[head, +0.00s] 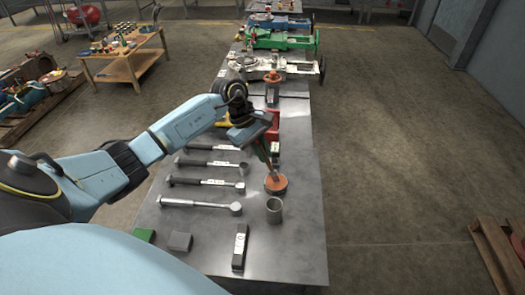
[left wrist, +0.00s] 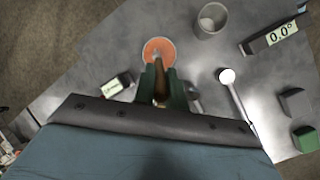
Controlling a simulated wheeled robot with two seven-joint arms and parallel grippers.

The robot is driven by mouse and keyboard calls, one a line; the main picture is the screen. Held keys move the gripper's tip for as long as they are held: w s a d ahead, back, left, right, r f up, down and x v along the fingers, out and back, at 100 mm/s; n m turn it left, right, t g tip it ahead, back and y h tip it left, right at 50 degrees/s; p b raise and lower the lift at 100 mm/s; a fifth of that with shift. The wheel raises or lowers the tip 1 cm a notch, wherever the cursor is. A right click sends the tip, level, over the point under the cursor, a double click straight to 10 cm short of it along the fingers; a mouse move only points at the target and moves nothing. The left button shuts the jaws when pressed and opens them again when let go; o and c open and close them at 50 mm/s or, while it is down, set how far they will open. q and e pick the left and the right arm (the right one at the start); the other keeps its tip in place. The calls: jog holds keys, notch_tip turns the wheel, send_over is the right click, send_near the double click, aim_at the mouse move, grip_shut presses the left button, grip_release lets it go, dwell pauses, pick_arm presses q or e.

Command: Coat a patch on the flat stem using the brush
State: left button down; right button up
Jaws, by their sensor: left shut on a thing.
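My left gripper (head: 262,145) is shut on a brush (head: 269,163), whose brown handle (left wrist: 160,88) shows between the green fingers in the left wrist view. The brush slants down to a round pot with an orange surface (head: 275,184) on the metal bench. In the left wrist view its far end overlaps the orange surface (left wrist: 158,46); I cannot tell whether it touches or dips in. I cannot tell for sure which part is the flat stem. My right gripper is not in view.
A grey cup (head: 274,211) stands close in front of the pot. Several long-handled tools (head: 200,204) lie to the left on the bench (head: 290,255). A labelled dark block (head: 240,246), a grey block (head: 180,241) and a green block (head: 144,235) lie near the front. Machinery (head: 280,42) stands farther back.

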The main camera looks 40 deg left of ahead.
pick_arm(q)
jog(key=shift+s+f, duration=0.1)
dwell(0.3)
jog(key=shift+r+p, duration=1.75)
jog(key=shift+r, duration=1.8)
